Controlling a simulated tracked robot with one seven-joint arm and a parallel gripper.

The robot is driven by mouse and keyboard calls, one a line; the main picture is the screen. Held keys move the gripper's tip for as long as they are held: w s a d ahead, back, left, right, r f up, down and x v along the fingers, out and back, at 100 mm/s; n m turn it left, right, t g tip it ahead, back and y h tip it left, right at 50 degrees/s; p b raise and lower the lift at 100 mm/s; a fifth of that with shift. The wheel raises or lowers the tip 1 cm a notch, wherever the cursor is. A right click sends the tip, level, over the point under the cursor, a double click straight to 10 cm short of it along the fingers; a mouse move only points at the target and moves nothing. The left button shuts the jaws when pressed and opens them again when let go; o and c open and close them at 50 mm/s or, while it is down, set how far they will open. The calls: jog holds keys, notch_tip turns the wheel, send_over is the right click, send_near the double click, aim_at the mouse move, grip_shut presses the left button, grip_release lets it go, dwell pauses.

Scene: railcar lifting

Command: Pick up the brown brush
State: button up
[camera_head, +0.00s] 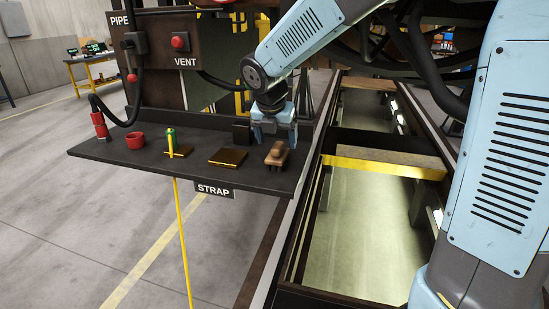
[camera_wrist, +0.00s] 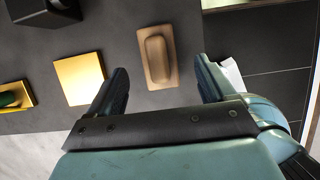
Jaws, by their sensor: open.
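The brown brush (camera_head: 277,155) lies on the dark shelf (camera_head: 222,174) near its right end, with a raised grip on a flat base. In the wrist view the brush (camera_wrist: 157,55) is upright in the picture, ahead of the space between my fingers. My gripper (camera_head: 274,130) is open and empty, above and just behind the brush in the head view. In the wrist view the two fingers of my gripper (camera_wrist: 158,78) stand apart on either side of the brush's near end. I cannot tell the exact height between fingers and brush.
A gold plate (camera_head: 228,157) lies left of the brush. A green-handled tool (camera_head: 172,140) stands farther left, then a red cup (camera_head: 135,140). A black block (camera_head: 241,130) stands behind the plate. A pit with a yellow-edged crossbeam (camera_head: 385,165) is right of the shelf.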

aim_at(278, 153)
jog(key=shift+x, duration=3.4)
jog(key=shift+w+a, duration=0.1)
jog(key=shift+w, duration=0.05)
jog(key=shift+c, duration=0.4)
jog(key=c, duration=1)
